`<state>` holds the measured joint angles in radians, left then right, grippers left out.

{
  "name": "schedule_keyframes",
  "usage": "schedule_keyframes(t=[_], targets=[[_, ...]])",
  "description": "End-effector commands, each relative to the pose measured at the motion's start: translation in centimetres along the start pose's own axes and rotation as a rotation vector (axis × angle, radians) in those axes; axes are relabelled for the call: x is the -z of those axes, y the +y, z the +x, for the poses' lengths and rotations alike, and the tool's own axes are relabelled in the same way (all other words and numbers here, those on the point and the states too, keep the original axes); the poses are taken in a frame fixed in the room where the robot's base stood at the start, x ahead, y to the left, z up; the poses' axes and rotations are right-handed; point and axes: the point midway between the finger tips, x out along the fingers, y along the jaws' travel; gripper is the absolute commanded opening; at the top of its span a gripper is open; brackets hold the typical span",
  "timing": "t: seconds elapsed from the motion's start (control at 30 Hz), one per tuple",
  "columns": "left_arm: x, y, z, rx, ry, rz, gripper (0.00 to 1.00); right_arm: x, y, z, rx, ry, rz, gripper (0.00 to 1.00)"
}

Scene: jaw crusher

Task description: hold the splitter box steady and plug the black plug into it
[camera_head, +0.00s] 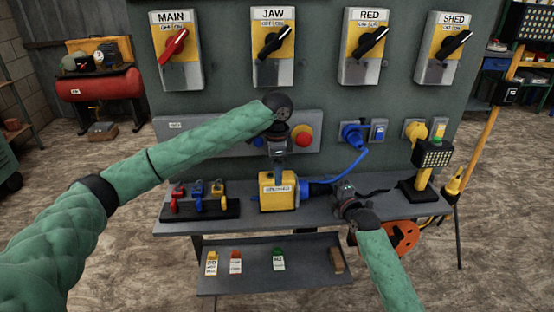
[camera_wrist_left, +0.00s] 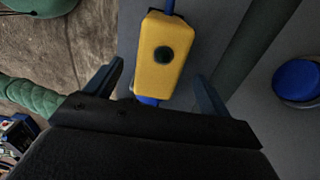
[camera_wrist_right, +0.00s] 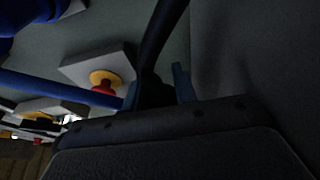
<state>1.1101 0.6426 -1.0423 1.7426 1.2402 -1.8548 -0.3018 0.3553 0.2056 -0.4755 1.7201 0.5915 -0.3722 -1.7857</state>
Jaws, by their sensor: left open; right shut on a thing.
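The yellow splitter box (camera_head: 278,194) sits on the grey bench, with a white label on its front and a blue connector (camera_head: 318,188) at its right side. My left gripper (camera_head: 277,150) is open just above it. In the left wrist view the splitter box (camera_wrist_left: 163,50) lies beyond the two spread fingers (camera_wrist_left: 163,90), not gripped, with a dark round spot on top. My right gripper (camera_head: 343,192) is right of the box, shut on the black plug. In the right wrist view the black plug (camera_wrist_right: 155,92) is dark between the fingers, its black cable running upward.
A blue cable (camera_head: 376,160) runs from a blue wall socket (camera_head: 354,134) down to the box. Small padlocks (camera_head: 198,196) stand left of the box. A lamp (camera_head: 430,165) stands on the bench's right end. Rotary switches line the panel above. A lower shelf (camera_head: 305,262) holds tags.

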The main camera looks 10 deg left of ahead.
Motion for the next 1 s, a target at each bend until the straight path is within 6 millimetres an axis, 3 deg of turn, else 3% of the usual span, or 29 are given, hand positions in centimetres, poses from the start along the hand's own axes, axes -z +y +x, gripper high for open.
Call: schedule_keyframes(t=[0.3,0.5,0.97,1.0], targets=[[0.0,0.0,5.1,0.0,-0.001,0.0,0.82,0.0,0.0,0.0,0.0,0.0,0.0,0.03],[0.0,0.0,7.3,0.0,0.0,0.0,0.82,0.0,0.1,0.0,-0.001,0.0,0.0,0.03],[0.0,0.0,8.2,0.001,0.001,0.0,0.82,0.0,0.0,0.0,0.0,0.0,0.0,0.03],[0.0,0.0,8.2,0.001,0.001,0.0,0.74,0.0,0.0,0.0,0.0,0.0,0.0,0.03]])
